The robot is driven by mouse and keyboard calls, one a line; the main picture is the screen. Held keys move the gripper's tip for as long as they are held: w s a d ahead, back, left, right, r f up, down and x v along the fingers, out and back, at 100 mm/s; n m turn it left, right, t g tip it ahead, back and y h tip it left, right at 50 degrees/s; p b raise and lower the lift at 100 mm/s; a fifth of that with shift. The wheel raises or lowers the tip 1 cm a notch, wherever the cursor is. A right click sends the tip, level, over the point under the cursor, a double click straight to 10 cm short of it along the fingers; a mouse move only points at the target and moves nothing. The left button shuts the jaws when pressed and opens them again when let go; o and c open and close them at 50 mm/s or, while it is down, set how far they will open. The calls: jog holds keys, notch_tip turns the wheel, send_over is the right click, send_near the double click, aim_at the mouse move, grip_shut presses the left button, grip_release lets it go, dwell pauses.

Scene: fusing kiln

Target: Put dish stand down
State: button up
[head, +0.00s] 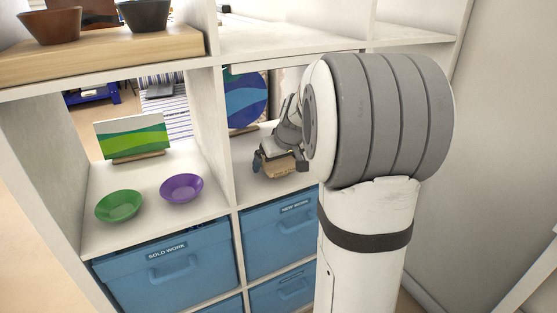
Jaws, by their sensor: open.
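The dish stand (284,165) is a small tan wooden block in the middle shelf compartment, right of the upright divider. It appears to be on or very close to the white shelf floor; contact is hard to tell. My gripper (280,168) is open, with its dark fingertips on either side of the stand. My arm hides the right part of this compartment and some of the stand's surroundings.
A round blue patterned dish (245,100) stands upright behind my gripper. The left compartment holds a green striped panel (131,136), a green bowl (119,206) and a purple bowl (181,188). Blue bins (170,272) fill the compartments below. The divider (216,130) is close left.

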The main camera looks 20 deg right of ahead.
jog(key=p+v, duration=0.3)
jog(key=v, duration=0.9)
jog(key=s+a+f+g, duration=0.2)
jog(key=s+a+f, duration=0.4)
jog(key=s+a, duration=0.3)
jog(key=s+a+f+g, duration=0.3)
jog(key=s+a+f, duration=0.3)
jog(key=s, duration=0.5)
notch_tip(320, 180, up, 25)
jog(key=t+p, duration=0.1)
jog(key=p, duration=2.1)
jog(key=shift+s+r+t, duration=0.15)
jog(key=shift+r+t, duration=0.05)
jog(key=shift+t, duration=0.1)
